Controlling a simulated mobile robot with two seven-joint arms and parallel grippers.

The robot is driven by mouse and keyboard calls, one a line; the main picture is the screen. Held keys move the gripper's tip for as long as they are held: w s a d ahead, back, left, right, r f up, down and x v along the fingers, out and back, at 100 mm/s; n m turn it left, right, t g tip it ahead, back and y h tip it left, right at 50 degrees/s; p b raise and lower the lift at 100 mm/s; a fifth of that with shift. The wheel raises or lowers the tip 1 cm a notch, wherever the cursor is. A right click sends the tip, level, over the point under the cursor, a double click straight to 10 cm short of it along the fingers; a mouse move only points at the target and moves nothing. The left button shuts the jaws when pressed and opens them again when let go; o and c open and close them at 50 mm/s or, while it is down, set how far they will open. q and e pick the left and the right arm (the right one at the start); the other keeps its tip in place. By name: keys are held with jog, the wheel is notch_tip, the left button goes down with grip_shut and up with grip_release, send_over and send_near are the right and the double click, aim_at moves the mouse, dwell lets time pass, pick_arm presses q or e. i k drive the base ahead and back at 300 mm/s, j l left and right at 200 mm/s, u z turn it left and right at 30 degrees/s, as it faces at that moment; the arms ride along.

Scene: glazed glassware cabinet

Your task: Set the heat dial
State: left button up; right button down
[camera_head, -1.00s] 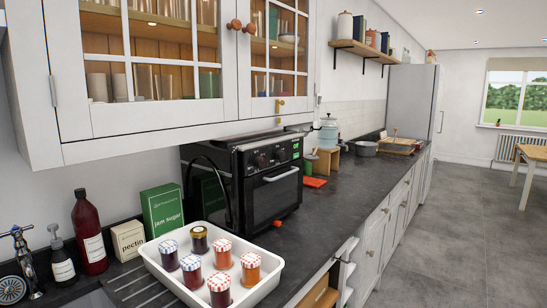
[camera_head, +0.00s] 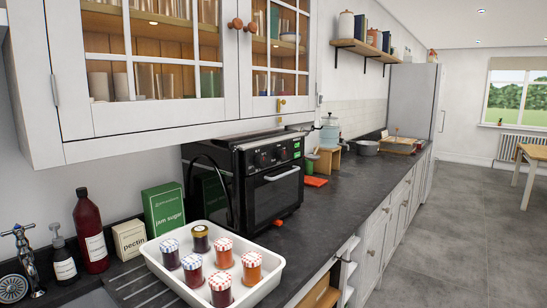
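A black countertop oven (camera_head: 245,180) stands on the dark worktop under the glazed cabinet. Its front faces right, with a row of dark round dials (camera_head: 264,159) along the top of the front and a small green-lit display (camera_head: 284,153) beside them. The dial markings are too small to read. The oven door (camera_head: 274,197) is shut, with a pale bar handle across its top. Neither of my grippers is in view.
A white tray (camera_head: 267,287) of jam jars sits on the worktop in front of the oven. A green jam sugar box (camera_head: 163,209), a pectin box (camera_head: 129,239) and bottles stand left of it. An orange-red mat (camera_head: 315,182) lies beyond the oven.

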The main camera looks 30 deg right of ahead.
aim_at(260, 160)
jog(key=i+l, duration=0.15)
jog(key=l, duration=0.4)
jog(key=i+l, duration=0.15)
jog(key=l, duration=0.4)
jog(key=i+l+u, duration=0.1)
jog(key=l, duration=0.45)
jog(key=i+l, duration=0.15)
jog(key=l, duration=0.4)
jog(key=i+l+u, duration=0.1)
jog(key=l, duration=0.45)
jog(key=i+l, duration=0.15)
jog(key=l, duration=0.45)
jog(key=i+l, duration=0.1)
jog(key=l, duration=0.45)
jog(key=i+l+u, duration=0.1)
jog(key=l, duration=0.45)
